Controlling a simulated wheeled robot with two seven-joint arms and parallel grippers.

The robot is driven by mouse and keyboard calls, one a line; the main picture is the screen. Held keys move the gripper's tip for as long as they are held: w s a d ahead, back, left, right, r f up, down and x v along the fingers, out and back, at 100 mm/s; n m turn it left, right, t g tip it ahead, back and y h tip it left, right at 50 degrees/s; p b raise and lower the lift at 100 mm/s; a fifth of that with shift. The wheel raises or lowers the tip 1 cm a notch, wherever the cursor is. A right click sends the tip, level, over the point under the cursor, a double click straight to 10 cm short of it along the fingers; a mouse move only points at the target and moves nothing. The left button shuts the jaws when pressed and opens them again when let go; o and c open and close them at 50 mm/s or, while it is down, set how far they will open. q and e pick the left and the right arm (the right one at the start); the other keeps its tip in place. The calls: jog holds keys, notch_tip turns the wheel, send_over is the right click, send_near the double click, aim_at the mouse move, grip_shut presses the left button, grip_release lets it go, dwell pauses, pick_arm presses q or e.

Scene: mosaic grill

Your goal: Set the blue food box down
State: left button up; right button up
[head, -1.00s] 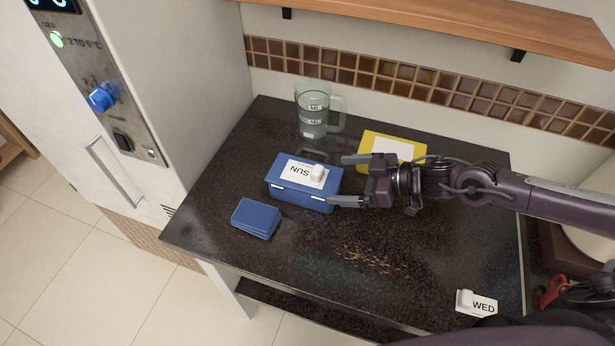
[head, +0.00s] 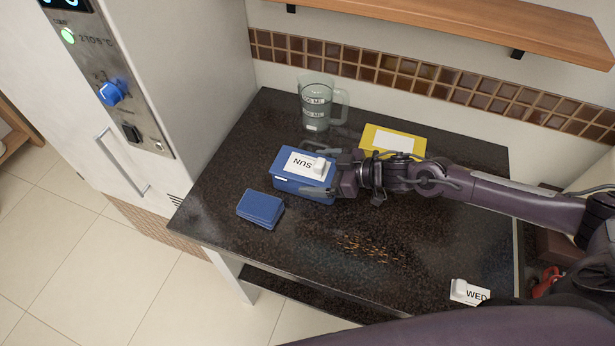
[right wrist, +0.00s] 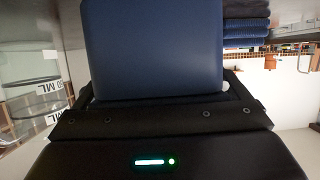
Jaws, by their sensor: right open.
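The blue food box (head: 283,184) with a white "SUN" label (head: 306,165) and a small white piece on its lid sits on the dark counter, left of the middle. My right gripper (head: 330,173) is open at the box's right end, with one finger along the back side and one along the front side. In the right wrist view the plain blue end of the box (right wrist: 152,45) stands between the spread fingers, close to the palm. Whether the fingers touch it I cannot tell. My left gripper is not in view.
Folded blue cloths or a blue stack (head: 260,208) lie just front-left of the box. A glass measuring jug (head: 315,105) stands behind, and a yellow box (head: 394,140) behind right. A "WED" tag (head: 470,292) lies at the front right.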

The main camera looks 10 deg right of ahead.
jog(key=c, duration=1.7)
jog(key=shift+c, duration=0.6)
jog(key=shift+r, duration=0.15)
